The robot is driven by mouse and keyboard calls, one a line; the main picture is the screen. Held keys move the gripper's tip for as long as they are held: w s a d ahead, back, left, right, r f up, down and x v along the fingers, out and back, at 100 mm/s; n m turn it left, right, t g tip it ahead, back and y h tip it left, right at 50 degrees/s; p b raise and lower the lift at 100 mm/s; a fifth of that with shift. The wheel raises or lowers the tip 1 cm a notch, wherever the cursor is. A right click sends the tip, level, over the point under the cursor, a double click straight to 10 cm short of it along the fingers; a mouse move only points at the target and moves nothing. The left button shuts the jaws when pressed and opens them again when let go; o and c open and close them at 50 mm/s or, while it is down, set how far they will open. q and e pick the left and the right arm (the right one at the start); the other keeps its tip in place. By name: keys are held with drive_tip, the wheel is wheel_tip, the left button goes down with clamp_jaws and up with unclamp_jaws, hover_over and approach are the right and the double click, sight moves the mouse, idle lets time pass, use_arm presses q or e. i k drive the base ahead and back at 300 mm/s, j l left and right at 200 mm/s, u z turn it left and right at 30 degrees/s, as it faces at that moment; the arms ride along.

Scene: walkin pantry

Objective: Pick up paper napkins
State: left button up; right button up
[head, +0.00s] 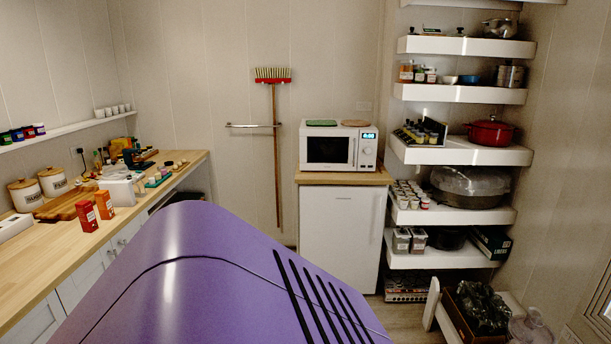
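I cannot clearly make out paper napkins. A white blocky object (119,191) stands on the wooden counter (40,262) at the left, and it is too small to tell whether it is a napkin pack. Another white, low object (14,227) lies at the counter's left edge, also unclear. Neither of my grippers shows in the head view.
A microwave (328,149) stands on a white cabinet (340,222). Loaded white shelves (458,95) line the right. A broom (275,150) hangs between.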

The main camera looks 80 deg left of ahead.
sight(121, 193)
drive_tip(key=u, duration=3.8)
drive_tip(key=i+l+u, duration=0.1)
drive_tip(key=u, duration=0.65)
drive_tip(key=i+l+u, duration=0.45)
drive_tip(key=l, duration=0.15)
drive_tip(key=l+u, duration=0.25)
drive_tip(key=i+l+u, duration=0.1)
drive_tip(key=l, duration=0.45)
drive_tip(key=i+l+u, duration=0.1)
drive_tip(key=l, duration=0.4)
drive_tip(key=i+l+u, duration=0.15)
drive_tip(key=l, duration=0.4)
drive_tip(key=i+l+u, duration=0.1)
drive_tip(key=l, duration=0.45)
